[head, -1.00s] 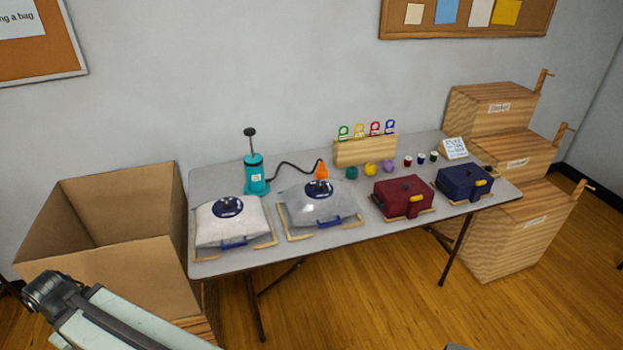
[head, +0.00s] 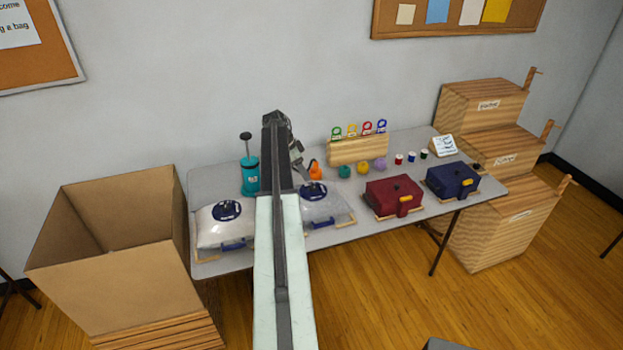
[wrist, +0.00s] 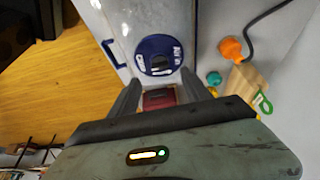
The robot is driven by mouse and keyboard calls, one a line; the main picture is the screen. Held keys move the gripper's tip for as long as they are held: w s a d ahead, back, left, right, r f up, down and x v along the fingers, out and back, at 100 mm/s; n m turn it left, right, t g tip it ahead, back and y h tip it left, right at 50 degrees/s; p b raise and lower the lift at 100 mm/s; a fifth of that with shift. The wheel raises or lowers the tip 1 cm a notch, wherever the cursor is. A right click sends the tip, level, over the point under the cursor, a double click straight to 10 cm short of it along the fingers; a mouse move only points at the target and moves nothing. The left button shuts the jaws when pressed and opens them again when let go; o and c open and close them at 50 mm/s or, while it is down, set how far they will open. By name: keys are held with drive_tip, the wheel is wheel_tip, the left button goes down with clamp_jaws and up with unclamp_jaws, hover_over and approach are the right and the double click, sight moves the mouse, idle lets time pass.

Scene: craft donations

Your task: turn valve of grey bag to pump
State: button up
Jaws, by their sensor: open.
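The grey bag (head: 325,209) lies on the table, second from the left, with a round dark blue valve (head: 313,191) on top. In the wrist view the valve (wrist: 158,55) shows pale markings, too small to read, just beyond my fingertips. My gripper (wrist: 160,88) is open and empty over the bag, its fingers apart from the valve. In the head view my gripper (head: 304,175) is above the back of the grey bag, and my arm hides the bag's left part. The teal pump (head: 250,176) stands behind the bags. The orange hose end (head: 315,170) is behind the grey bag.
A white bag (head: 220,230) with a similar valve lies to the left. A red case (head: 394,196) and a navy case (head: 453,180) are to the right. A wooden rack (head: 357,150) and small balls stand behind. A large cardboard box (head: 120,280) stands left of the table.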

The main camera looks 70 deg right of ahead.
sight(312, 185)
drive_tip(key=b+x, duration=0.7)
drive_tip(key=x, duration=0.1)
drive_tip(key=shift+s+d, duration=0.1)
drive_tip(key=shift+s, duration=0.1)
drive_tip(key=shift+r, duration=0.1)
clamp_jaws()
